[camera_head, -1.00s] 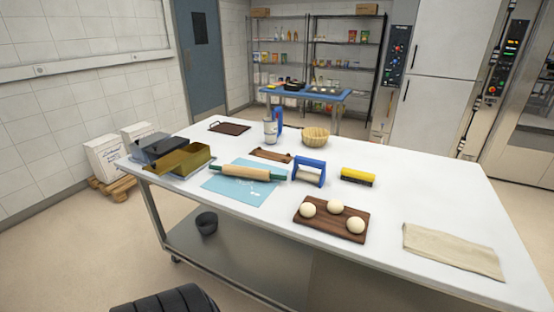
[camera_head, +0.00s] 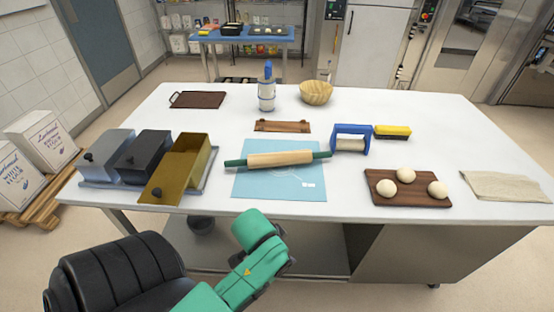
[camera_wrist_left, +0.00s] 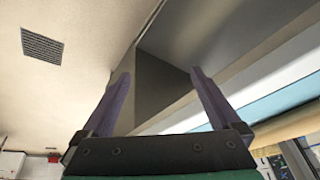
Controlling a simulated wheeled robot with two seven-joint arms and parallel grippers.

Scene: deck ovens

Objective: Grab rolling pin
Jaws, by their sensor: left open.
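The rolling pin (camera_head: 280,159) has a pale wooden barrel and green handles. It lies across a light blue mat (camera_head: 262,188) on the white table. My left arm reaches up in green and black at the bottom of the head view, in front of the table's near edge; its fingers cannot be made out there. In the left wrist view my left gripper (camera_wrist_left: 159,76) has its two fingers spread with nothing between them. It is apart from the rolling pin. My right gripper is in neither view.
Lidded tins (camera_head: 140,158) stand left of the mat. A blue-framed tool (camera_head: 351,131), a yellow brush (camera_head: 393,131) and a board (camera_head: 408,199) with dough balls are to the right. A wooden piece (camera_head: 283,126) lies behind the pin. The table's near edge lies between arm and pin.

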